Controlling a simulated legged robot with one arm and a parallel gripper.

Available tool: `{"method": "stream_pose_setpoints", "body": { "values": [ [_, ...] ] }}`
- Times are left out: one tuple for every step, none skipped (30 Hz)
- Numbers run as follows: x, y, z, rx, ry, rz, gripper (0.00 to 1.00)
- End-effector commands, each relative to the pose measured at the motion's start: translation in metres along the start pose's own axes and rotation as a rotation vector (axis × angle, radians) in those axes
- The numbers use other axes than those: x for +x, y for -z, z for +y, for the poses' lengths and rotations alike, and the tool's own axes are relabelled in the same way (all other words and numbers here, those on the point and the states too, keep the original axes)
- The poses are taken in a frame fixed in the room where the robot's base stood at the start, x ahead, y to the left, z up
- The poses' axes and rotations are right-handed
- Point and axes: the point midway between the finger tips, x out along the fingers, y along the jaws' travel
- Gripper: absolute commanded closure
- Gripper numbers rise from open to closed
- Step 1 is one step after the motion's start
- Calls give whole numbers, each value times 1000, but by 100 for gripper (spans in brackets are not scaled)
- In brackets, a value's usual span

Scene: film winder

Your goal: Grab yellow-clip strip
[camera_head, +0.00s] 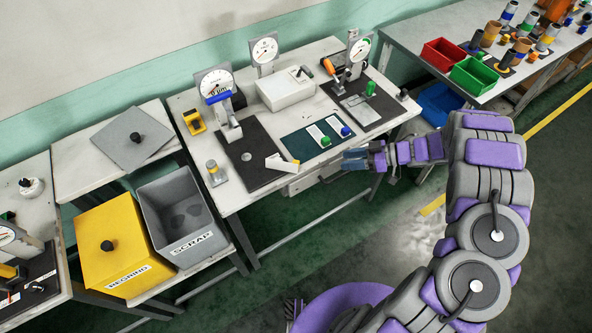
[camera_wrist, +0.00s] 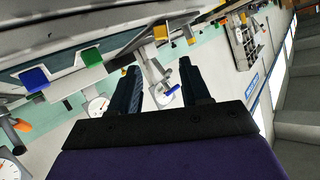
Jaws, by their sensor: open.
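The yellow-clip strip (camera_head: 280,163) is a short white strip lying at the front of a black plate, its yellow clip at the right end. In the wrist view a yellow clip (camera_wrist: 160,32) shows beyond and above the fingers. My gripper (camera_head: 347,160) is at the table's front edge, right of that strip and apart from it. In the wrist view its two dark fingers (camera_wrist: 160,80) are spread with nothing held between them. A green-clip strip (camera_head: 319,133) and a blue-clip strip (camera_head: 336,124) lie side by side on a dark green mat (camera_head: 297,146).
Dial gauges (camera_head: 216,84) stand along the back of the table, with a white box (camera_head: 285,91) between them. A grey scrap bin (camera_head: 181,218) and a yellow regrind bin (camera_head: 121,245) sit at left. Red (camera_head: 443,54) and green (camera_head: 474,75) trays are on the right bench.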

Motion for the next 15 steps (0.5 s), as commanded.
{"method": "stream_pose_setpoints", "body": {
  "values": [
    [2,-1,-3,6,10,2,53],
    [5,-1,-4,8,14,2,53],
    [10,-1,-4,9,16,3,53],
    [14,-1,-4,9,17,2,53],
    [18,-2,-4,9,17,2,53],
    [26,-2,-4,10,16,1,53],
    [31,-2,-4,10,15,2,53],
    [37,-3,-4,10,16,3,53],
    [44,-3,-4,10,16,3,53],
    [49,-3,-4,10,15,5,53],
    [54,-3,-4,10,15,6,53],
    [62,-3,-4,10,15,7,53],
    [68,-3,-4,9,15,7,53],
    [74,-2,-4,8,15,8,53],
    [81,-2,-4,7,15,8,53]
  ]
}}
